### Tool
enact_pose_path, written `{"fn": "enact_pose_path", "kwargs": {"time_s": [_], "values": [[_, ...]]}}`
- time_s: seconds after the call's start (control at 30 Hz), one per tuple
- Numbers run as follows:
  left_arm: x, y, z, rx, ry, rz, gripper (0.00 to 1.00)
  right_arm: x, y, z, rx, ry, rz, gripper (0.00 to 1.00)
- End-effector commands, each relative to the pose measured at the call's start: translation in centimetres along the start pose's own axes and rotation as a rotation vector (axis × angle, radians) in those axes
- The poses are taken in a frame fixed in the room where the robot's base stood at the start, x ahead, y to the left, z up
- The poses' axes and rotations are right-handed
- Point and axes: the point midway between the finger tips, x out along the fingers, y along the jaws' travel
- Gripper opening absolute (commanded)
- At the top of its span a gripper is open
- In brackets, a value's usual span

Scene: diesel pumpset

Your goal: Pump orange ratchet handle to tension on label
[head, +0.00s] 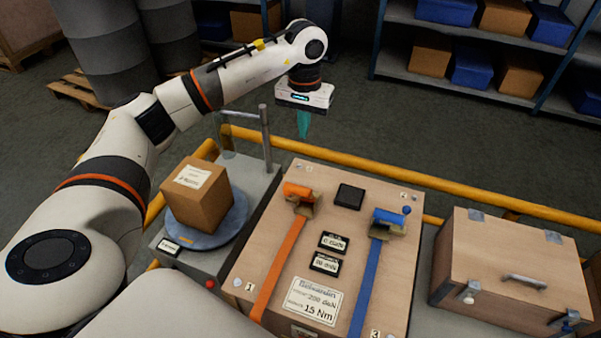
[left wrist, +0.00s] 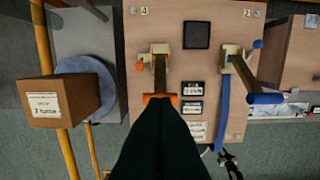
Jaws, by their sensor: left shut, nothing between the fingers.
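The orange ratchet handle (head: 298,191) sits on its brass-coloured ratchet (head: 305,208) at the upper left of the wooden board (head: 240,270). An orange strap (head: 280,268) runs from it down the board. In the left wrist view the orange grip (left wrist: 160,98) shows just beyond my fingertips. My left gripper (head: 303,134) is shut and empty, pointing down, above the board's far edge in the head view and apart from the handle. The label (head: 312,300) shows "15 Nm" and a daN figure too small to read surely. My right gripper is in neither view.
A blue ratchet (head: 388,222) with a blue strap is at the board's right. Two small displays (head: 334,242) lie between the straps. A cardboard box (head: 197,194) stands on a round plate at left, a wooden case (head: 510,265) at right. A yellow rail (head: 375,182) runs behind.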

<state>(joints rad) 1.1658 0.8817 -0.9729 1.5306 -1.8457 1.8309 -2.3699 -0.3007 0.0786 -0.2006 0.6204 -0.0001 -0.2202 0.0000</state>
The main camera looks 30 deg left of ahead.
Motion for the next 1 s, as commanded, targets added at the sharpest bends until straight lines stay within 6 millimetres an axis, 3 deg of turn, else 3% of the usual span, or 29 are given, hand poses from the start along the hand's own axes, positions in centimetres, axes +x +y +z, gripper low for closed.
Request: {"fn": "enact_pose_path", "kwargs": {"time_s": [0.17,0.57,0.7,1.0], "values": [[1.9,0.0,-0.1,0.0,0.006,0.0,0.0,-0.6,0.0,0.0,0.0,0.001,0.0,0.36],[10.1,-0.1,-0.2,0.0,0.006,-0.001,0.0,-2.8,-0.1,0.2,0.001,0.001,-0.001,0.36],[11.5,0.0,-1.6,0.001,0.004,-0.001,0.0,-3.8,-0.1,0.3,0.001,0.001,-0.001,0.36],[13.0,-0.1,-2.5,0.0,-0.001,-0.003,0.0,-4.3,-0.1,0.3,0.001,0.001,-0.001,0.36]]}}
